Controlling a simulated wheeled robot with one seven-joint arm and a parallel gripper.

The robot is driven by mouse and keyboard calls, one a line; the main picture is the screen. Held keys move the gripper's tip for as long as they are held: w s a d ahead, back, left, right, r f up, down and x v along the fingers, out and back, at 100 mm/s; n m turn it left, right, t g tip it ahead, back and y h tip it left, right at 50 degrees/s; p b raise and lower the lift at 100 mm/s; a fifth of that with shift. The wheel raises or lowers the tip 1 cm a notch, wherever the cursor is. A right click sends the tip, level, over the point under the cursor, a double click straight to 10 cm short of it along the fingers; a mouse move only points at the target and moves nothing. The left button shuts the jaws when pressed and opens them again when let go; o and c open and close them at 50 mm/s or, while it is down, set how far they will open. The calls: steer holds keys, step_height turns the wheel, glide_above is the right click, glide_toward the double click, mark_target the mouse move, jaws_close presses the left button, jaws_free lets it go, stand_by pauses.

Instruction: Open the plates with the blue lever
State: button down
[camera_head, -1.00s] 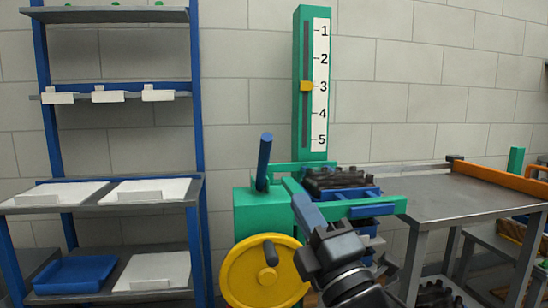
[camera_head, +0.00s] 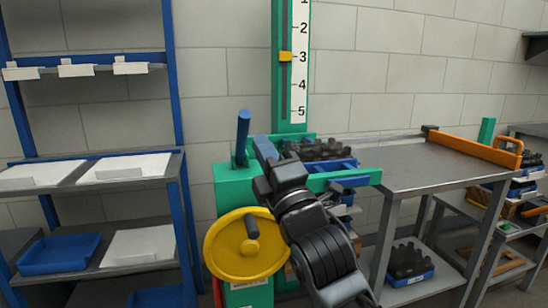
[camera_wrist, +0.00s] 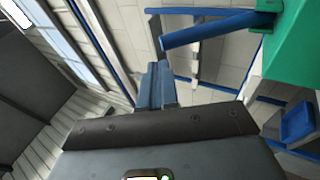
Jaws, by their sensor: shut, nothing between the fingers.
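The blue lever (camera_head: 243,138) stands up from the green machine body (camera_head: 240,190), tilted slightly right. In the wrist view the lever (camera_wrist: 205,32) reaches leftward from the green body (camera_wrist: 300,45). My gripper (camera_head: 261,142) is shut and empty, just right of the lever in the head view. Its fingertips (camera_wrist: 157,70) are below and left of the lever in the wrist view, with a visible gap. Green bars, which may be the plates, flank a dark-topped blue tray of bottles (camera_head: 318,150); my gripper hides part of the front bar (camera_head: 345,180).
A numbered column (camera_head: 292,70) rises behind. A blue-framed shelf (camera_head: 177,100) with white trays stands left. A mostly bare grey table (camera_head: 440,165) with an orange rail (camera_head: 475,147) is right.

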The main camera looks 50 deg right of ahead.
mark_target(246, 117)
steer(key=shift+p+x, duration=0.5)
steer(key=shift+x, duration=2.5)
